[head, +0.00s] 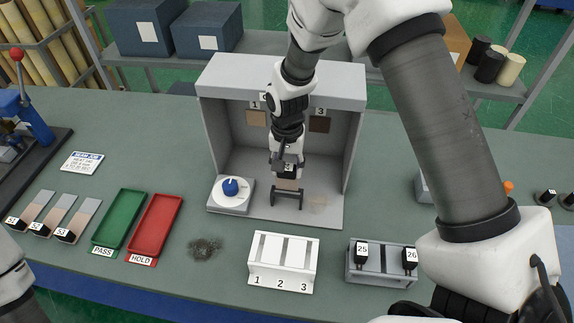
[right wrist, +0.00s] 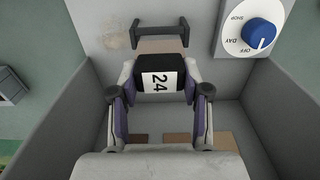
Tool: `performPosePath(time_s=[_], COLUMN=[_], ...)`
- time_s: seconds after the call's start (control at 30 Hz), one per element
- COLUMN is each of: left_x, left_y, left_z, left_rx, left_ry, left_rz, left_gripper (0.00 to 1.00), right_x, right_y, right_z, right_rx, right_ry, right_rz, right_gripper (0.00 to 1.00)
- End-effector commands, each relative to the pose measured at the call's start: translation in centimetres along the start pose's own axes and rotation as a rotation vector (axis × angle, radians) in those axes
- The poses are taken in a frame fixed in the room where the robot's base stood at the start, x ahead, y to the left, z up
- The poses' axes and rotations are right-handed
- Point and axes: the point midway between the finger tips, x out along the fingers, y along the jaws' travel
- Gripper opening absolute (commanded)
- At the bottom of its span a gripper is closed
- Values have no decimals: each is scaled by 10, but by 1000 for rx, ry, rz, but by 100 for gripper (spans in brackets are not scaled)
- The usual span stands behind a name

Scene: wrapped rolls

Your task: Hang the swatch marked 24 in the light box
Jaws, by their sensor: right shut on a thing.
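The grey light box (head: 351,155) stands at the back middle, open to the front. My right gripper (head: 287,165) is inside the box, shut on the black clip of the swatch marked 24 (right wrist: 158,83). The tan swatch sheet shows beyond the clip in the right wrist view (right wrist: 160,46). A dark stand (head: 287,199) is on the box floor below it, apparently apart from it. My left gripper is out of view.
A dial with a blue knob (head: 231,187) sits at the box's left front. A white rack (head: 283,262) numbered 1 to 3 stands in front, beside a grey rack (head: 381,277) holding 25 and 26. Green (head: 119,219) and red (head: 154,225) trays lie left.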

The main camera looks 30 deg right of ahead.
Motion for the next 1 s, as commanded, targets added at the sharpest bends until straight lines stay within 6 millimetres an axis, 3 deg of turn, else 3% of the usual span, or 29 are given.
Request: performPosePath(time_s=[1.0], left_x=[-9], left_y=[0], left_z=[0], left_rx=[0], left_ry=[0], left_rz=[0], left_gripper=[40], right_x=[0], right_y=[0], right_z=[0], right_rx=[0], right_ry=[0], right_rz=[0], right_gripper=[13])
